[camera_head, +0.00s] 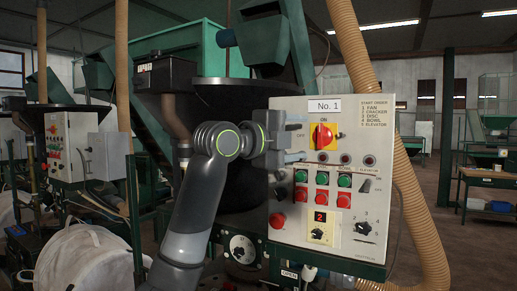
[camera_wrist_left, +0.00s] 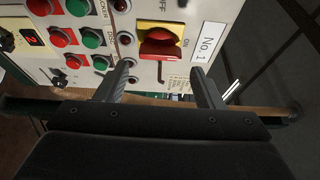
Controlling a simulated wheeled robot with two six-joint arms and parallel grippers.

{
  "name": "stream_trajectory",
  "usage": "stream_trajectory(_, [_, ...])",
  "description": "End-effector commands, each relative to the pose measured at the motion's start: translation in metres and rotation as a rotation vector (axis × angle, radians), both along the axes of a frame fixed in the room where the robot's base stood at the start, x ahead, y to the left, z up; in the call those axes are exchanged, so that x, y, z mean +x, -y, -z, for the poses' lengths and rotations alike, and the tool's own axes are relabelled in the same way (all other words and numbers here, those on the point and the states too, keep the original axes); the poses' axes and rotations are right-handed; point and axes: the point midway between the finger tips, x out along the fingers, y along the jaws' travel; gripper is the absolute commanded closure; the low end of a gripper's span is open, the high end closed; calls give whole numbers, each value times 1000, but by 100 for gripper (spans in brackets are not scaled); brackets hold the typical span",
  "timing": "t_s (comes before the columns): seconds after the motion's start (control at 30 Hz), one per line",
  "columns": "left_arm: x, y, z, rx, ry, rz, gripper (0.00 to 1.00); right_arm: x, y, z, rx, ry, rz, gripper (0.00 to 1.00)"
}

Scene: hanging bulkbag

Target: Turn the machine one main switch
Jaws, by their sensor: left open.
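The machine one main switch is a red knob on a yellow plate (camera_head: 324,136), high on the light control panel (camera_head: 375,215) under the "No. 1" label. "ON" is printed above it and "OFF" to its left. In the left wrist view the red knob (camera_wrist_left: 160,41) shows sideways, with "ON" to its right; its grip bar looks roughly in line with "ON". My left gripper (camera_head: 298,143) is just left of the switch in the head view. In the wrist view its open, empty fingers (camera_wrist_left: 160,82) point toward the knob, apart from it. My right gripper is not in view.
Below the switch are indicator lamps, green buttons (camera_head: 322,178), red buttons (camera_head: 343,200), a red display (camera_head: 320,217) and rotary knobs. A ribbed tan hose (camera_head: 415,200) runs along the panel's right. A second control panel (camera_head: 70,145) stands at the left.

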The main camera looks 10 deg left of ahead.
Motion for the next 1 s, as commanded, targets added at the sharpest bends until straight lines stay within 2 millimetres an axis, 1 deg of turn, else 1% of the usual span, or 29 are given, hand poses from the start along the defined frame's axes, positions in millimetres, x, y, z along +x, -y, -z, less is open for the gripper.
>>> stream_trajectory(0.03, [-10,-10,4,1,5,-4,38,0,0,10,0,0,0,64])
stream_trajectory(0.1, [-23,-22,4,1,6,-4,38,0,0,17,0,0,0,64])
stream_trajectory(0.3, [-58,-52,2,1,6,-5,38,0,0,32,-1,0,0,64])
stream_trajectory(0.4, [-72,-64,1,0,6,-5,38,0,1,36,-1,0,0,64])
stream_trajectory(0.6, [-86,-75,0,0,3,-2,38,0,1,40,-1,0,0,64])
stream_trajectory(1.0, [-88,-77,-1,-1,2,-1,38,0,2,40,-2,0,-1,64])
